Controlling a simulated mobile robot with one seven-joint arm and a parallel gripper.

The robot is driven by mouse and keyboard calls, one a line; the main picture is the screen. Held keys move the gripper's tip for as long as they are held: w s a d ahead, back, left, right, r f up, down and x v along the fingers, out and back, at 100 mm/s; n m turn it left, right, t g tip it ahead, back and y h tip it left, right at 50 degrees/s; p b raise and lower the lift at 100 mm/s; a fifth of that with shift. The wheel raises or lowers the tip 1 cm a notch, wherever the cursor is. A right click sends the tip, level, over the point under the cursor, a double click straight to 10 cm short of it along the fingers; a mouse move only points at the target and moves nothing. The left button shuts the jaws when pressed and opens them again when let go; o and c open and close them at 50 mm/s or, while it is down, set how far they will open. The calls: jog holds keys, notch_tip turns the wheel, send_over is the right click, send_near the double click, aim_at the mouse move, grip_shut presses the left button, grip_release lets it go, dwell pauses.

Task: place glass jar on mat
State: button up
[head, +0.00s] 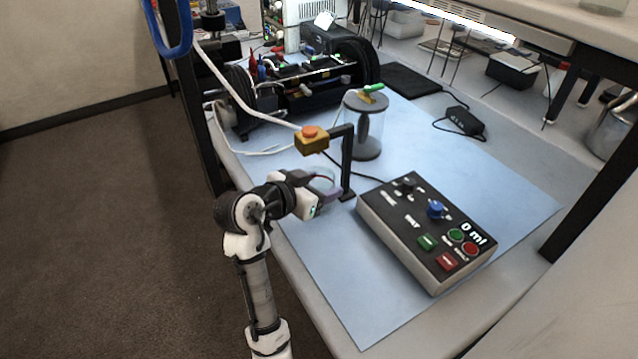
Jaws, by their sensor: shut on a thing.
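My gripper (327,192) is at the near left edge of the bench, below a yellow box on a bracket. It is shut on a small clear glass jar (321,179), which is faint and partly hidden by the fingers. The jar is below the yellow box; I cannot tell whether it touches the surface. A large blue mat (345,296) covers much of the bench top. A smaller black mat (411,80) lies at the back, right of the dark equipment.
The yellow box (312,141) with an orange button hangs on a black bracket (347,165) beside my gripper. A lidded glass cylinder (364,130) stands behind. A control box (427,231) reading "0 ml" stands right. The blue mat's front part is clear.

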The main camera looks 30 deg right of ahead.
jog(key=shift+f, duration=0.1)
jog(key=o, duration=1.1)
jog(key=shift+r, duration=0.25)
jog(key=b+v, duration=0.1)
jog(key=v, duration=1.1)
jog(key=shift+f+b, duration=0.15)
jog(key=shift+b, duration=0.25)
jog(key=shift+a, duration=0.1)
